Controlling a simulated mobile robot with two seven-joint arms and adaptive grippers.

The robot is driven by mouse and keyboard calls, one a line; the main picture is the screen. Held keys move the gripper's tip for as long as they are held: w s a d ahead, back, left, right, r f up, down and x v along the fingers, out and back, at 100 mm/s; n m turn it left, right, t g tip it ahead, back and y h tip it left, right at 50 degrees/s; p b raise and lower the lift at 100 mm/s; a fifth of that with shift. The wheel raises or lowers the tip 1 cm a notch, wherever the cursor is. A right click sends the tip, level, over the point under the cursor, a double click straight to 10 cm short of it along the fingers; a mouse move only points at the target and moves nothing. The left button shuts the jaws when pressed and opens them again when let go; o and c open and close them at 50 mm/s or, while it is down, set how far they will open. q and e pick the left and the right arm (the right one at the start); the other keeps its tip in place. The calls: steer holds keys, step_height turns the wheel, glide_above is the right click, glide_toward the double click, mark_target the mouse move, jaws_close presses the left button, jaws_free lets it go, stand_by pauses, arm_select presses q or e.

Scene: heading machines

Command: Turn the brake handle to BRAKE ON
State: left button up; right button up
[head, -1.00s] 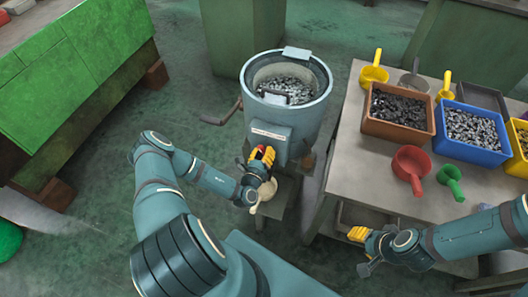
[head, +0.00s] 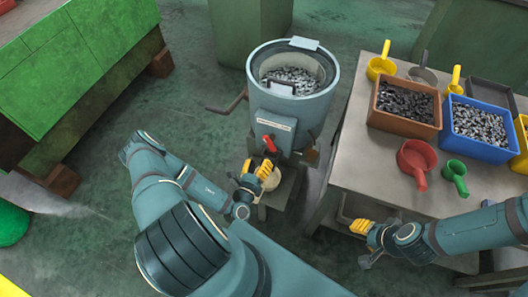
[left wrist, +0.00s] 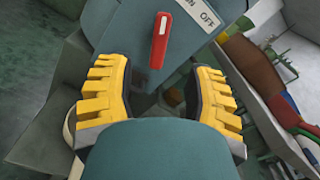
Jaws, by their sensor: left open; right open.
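The red brake handle (head: 269,144) is on the front of a blue-grey drum machine (head: 300,105), below its label plate. In the left wrist view the handle (left wrist: 159,40) stands nearly upright, slightly tilted, with a plate (left wrist: 205,14) reading OFF and part of another word at its upper right. My left gripper (head: 256,169) is open just below and in front of the handle, apart from it. Its yellow-padded fingers (left wrist: 160,100) spread to either side below the handle, with nothing between them. My right gripper (head: 361,227) is open and empty beside the table's front edge.
A table (head: 350,150) at the right carries a brown bin (head: 405,126) and a blue bin (head: 480,152) of metal parts, plus coloured scoops. A crank (head: 226,104) sticks out at the machine's left.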

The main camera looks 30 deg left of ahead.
arm_select(q)
steer(key=shift+v, duration=1.1)
